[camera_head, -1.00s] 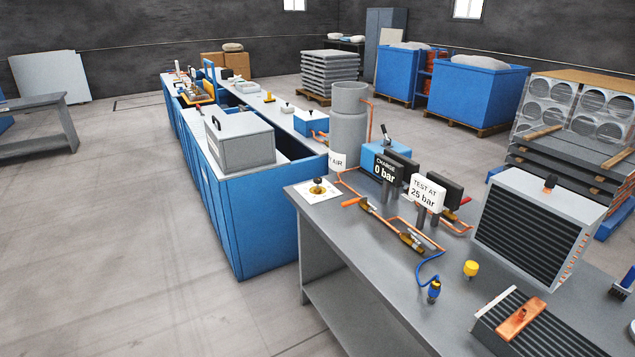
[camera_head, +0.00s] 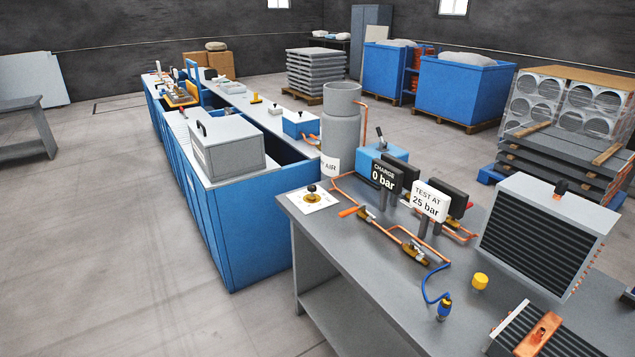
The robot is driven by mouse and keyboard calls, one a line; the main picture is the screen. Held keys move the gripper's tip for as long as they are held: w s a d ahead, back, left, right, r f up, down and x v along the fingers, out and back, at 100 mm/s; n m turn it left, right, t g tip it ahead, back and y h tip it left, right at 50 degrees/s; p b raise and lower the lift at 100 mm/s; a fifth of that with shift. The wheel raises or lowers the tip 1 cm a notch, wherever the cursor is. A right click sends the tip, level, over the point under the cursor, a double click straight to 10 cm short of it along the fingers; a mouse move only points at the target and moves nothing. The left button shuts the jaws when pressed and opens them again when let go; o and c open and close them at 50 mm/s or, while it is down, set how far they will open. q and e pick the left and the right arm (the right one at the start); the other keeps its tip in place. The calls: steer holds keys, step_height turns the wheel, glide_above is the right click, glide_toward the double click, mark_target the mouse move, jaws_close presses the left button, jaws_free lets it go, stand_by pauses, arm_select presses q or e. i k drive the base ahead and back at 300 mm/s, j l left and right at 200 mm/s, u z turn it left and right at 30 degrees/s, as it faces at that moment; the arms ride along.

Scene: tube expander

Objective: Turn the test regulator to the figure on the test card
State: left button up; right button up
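The test card (camera_head: 430,201) is a white sign reading "TEST AT 25 bar", standing on posts on the grey bench. Left of it a black display (camera_head: 383,175) reads "CHARGE 0 bar". A brass fitting with a black knob (camera_head: 312,189) sits on a white plate at the bench's left corner; I cannot tell if this is the test regulator. Neither of my grippers is in view.
The grey bench (camera_head: 350,283) fills the front right. A grey air cylinder (camera_head: 341,130) and blue box stand behind. A finned coil (camera_head: 541,232) stands at the right. A long blue machine (camera_head: 245,230) lies left of the bench. Floor at the left (camera_head: 90,230) is clear.

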mark_target(312, 188)
steer(key=i+j+z, duration=0.3)
steer(key=i+j, duration=0.6)
steer(key=i, duration=0.15)
